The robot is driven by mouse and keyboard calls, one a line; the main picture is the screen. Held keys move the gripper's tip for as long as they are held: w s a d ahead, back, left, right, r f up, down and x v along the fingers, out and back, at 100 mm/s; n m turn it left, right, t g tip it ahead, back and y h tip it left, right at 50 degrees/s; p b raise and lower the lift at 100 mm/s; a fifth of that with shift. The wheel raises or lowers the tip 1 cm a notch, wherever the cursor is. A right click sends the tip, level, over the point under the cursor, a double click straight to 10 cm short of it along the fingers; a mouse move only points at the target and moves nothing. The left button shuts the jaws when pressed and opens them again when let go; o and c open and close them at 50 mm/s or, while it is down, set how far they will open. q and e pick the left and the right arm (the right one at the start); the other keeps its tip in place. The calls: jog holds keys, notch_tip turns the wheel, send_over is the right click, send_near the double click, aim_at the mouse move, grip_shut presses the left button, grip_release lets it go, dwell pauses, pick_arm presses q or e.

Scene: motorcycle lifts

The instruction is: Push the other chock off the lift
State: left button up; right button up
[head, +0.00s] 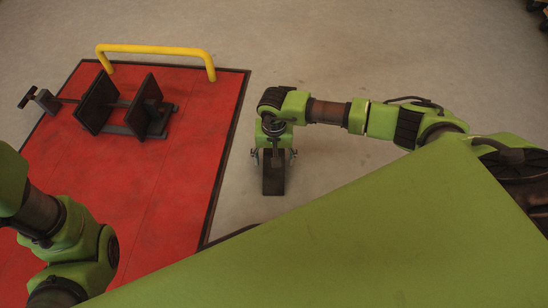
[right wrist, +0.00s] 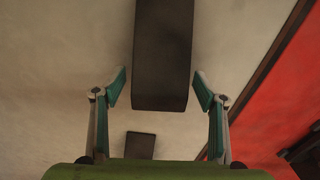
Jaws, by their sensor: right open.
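The red lift (head: 170,165) fills the left of the head view. A black wheel clamp (head: 130,110) stands on its far part, and I make out no separate chock on the red deck. My right gripper (head: 272,158) is open and points down over the floor, right of the lift's edge. A long dark block (right wrist: 162,60) lies between its fingers in the right wrist view, with a gap on each side. I cannot tell whether this is a chock. A smaller dark block (right wrist: 140,145) shows beyond it over the floor. My left arm is at the lower left; its gripper is out of view.
A yellow bar (head: 155,49) rises at the lift's far end. A black pedal-like part (head: 40,99) sits at its left edge. My green body covers the bottom right.

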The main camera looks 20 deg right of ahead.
notch_tip(320, 180, up, 12)
dwell(0.7)
jog(key=shift+s+f, duration=0.1)
dwell(0.4)
